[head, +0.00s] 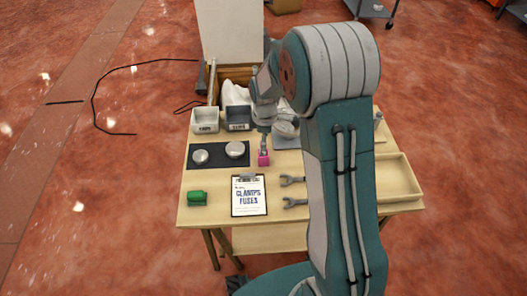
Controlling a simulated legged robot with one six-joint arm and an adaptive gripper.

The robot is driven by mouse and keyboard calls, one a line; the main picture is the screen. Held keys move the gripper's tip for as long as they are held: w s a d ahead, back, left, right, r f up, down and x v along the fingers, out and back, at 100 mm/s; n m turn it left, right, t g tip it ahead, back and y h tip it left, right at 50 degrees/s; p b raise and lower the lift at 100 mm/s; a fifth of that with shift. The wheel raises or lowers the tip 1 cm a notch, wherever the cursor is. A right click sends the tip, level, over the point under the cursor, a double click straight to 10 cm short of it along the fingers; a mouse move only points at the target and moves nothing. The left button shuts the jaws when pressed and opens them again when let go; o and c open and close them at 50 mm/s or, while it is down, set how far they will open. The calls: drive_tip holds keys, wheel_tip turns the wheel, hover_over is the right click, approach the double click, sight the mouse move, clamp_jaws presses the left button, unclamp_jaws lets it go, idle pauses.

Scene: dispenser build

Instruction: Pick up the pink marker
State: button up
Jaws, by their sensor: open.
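A small pink block-like thing (263,160), the only pink object in view and taken as the pink marker, stands on the wooden table (222,214), just right of the clipboard's top. My gripper (264,150) points down right above it, with its fingertips at or very near the pink thing's top. The gripper is open. It is too small in the picture to tell whether the fingers straddle or touch the pink thing. My arm hides part of the table's right half.
A clipboard (249,198) lies in front, with a green object (197,198) to its left. A black mat (219,163) holds two round lids. Two bins, white (205,119) and dark (238,118), stand behind. A wooden tray (395,180) is at right.

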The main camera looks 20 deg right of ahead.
sight(263, 153)
drive_tip(key=f, duration=0.5)
drive_tip(key=shift+w+a+f, duration=0.15)
drive_tip(key=shift+w+a, duration=0.05)
drive_tip(key=shift+w, duration=0.05)
clamp_jaws()
